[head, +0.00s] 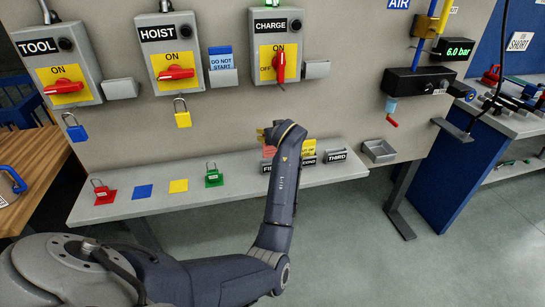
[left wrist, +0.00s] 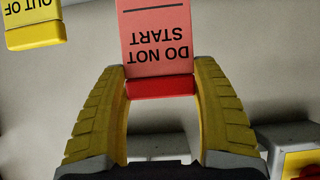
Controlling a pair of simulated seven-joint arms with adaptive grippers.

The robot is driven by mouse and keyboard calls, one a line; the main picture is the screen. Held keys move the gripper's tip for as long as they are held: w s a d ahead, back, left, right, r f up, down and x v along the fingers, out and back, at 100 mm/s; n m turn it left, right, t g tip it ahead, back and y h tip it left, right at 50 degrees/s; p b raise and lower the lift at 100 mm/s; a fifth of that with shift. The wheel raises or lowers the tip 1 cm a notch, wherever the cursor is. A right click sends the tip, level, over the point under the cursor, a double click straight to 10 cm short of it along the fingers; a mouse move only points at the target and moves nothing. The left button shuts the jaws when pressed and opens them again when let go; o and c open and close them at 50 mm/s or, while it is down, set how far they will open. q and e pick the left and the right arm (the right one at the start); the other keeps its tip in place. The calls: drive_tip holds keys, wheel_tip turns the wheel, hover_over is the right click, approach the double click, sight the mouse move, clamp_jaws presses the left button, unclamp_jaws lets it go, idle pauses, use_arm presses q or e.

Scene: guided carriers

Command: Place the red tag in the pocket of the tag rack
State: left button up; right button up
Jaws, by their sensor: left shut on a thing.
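The red tag (left wrist: 158,40) reads DO NOT START, upside down in the left wrist view. My left gripper (left wrist: 160,88) is shut on its red edge strip. In the head view my left gripper (head: 268,136) is at the shelf, and a bit of the red tag (head: 268,151) shows just below it, above the FIRST label. The tag rack has dark labelled holders FIRST, SECOND and THIRD (head: 337,156). A yellow tag (head: 309,146) stands at SECOND. My wrist partly hides the rack, so I cannot tell whether the red tag touches FIRST. My right gripper is not in view.
TOOL (head: 60,60), HOIST (head: 173,55) and CHARGE (head: 276,45) switch boxes hang on the panel. A blue tag (head: 221,60) is in the pocket beside HOIST; the pocket (head: 316,69) beside CHARGE looks empty. The shelf (head: 230,200) holds locks and coloured squares.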

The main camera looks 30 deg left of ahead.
sight(272, 148)
use_arm(q)
drive_tip(key=shift+f, duration=3.55)
drive_tip(key=shift+f, duration=0.15)
drive_tip(key=o, duration=1.2)
drive_tip(key=shift+c, duration=0.2)
